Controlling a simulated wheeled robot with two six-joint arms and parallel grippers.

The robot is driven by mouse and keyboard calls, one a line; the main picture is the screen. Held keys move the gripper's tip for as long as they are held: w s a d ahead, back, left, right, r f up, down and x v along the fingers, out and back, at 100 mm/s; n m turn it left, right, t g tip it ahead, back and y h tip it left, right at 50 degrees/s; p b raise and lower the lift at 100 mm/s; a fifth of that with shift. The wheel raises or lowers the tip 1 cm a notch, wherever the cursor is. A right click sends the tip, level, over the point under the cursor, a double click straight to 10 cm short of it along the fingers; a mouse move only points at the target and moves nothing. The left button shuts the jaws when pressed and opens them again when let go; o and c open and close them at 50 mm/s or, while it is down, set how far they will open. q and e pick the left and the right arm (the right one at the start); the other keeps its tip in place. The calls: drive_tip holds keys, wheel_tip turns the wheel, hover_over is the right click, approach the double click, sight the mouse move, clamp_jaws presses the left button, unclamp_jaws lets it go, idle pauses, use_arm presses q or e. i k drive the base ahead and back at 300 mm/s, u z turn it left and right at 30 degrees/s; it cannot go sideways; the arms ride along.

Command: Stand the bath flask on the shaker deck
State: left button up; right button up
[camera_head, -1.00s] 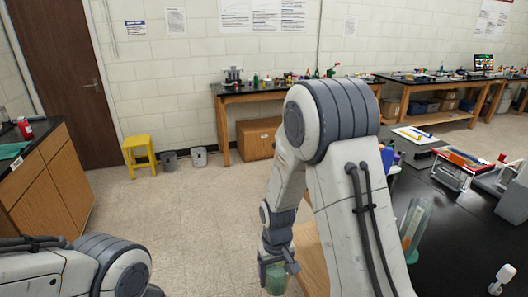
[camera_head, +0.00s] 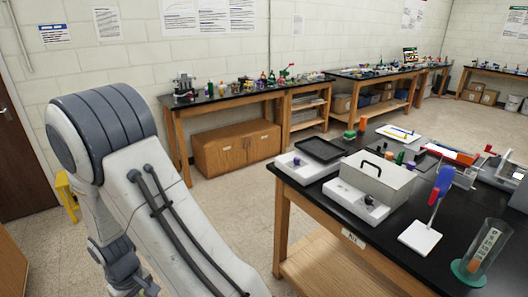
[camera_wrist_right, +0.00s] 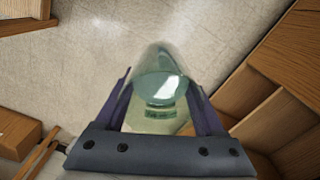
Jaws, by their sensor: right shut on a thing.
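In the right wrist view my right gripper (camera_wrist_right: 160,108) is shut on a clear conical flask (camera_wrist_right: 160,75), which has greenish contents and a small label. The flask is held over the floor, apart from any surface. A dark flat deck (camera_head: 320,149) on a white base with a purple knob (camera_head: 297,162), which looks like the shaker, stands at the bench's near left corner. The deck looks empty. My left gripper is not in view.
A white lidded box with a black handle (camera_head: 376,175) stands right of the shaker. A white stand with a blue and red item (camera_head: 420,238) and a cylinder on a green base (camera_head: 470,270) are farther right on the black bench (camera_head: 385,250). Wooden shelving lies beside the flask in the wrist view.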

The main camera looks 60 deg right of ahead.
sight(320, 150)
drive_tip(key=z, duration=0.3)
drive_tip(key=i, duration=1.05)
drive_tip(key=z, duration=1.25)
drive_tip(key=i, duration=0.65)
drive_tip(key=z, duration=0.55)
